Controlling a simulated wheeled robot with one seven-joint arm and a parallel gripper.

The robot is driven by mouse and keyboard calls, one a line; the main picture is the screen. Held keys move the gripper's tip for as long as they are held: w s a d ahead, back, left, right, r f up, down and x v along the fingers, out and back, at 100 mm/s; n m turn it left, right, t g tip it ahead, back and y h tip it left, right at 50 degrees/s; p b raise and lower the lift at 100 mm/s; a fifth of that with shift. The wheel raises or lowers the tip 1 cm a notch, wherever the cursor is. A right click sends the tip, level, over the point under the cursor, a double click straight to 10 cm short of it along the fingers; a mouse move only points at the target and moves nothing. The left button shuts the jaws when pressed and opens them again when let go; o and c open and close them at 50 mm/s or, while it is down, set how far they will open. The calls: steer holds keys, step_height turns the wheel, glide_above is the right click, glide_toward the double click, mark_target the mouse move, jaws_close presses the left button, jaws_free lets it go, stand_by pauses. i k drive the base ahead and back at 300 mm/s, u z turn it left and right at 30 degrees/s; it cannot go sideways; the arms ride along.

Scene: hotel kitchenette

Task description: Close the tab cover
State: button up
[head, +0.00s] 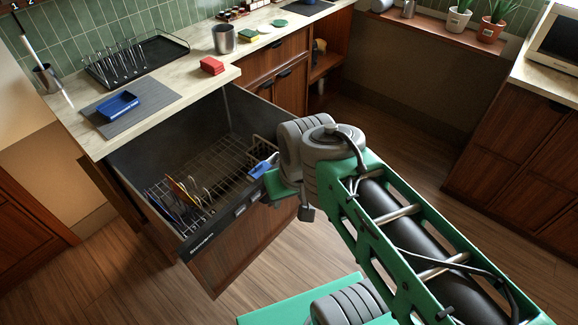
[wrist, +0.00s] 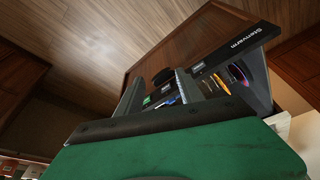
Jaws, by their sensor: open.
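The drawer dishwasher (head: 190,246) stands pulled open below the counter, with a dark front rim and wire racks inside. A small blue piece (head: 262,168) shows at the right part of its front rim, right by my gripper (head: 273,184). It may belong to the tab compartment. In the wrist view, small blue (wrist: 170,101) and green details show on the dark rim beyond my gripper's edge. I cannot make out the tab cover's outline or its angle.
Several plates (head: 181,194) stand in the rack at the drawer's left. The counter above holds a blue tray (head: 118,105) on a grey mat, a red block (head: 212,65), a metal pot (head: 223,39) and a dark drying rack (head: 137,60). The floor to the right is clear.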

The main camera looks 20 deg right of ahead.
mark_target(259, 170)
steer(key=u, duration=0.6)
steer(key=k, duration=0.15)
steer(key=u, duration=1.25)
steer(key=i, duration=0.5)
steer(key=u, duration=0.05)
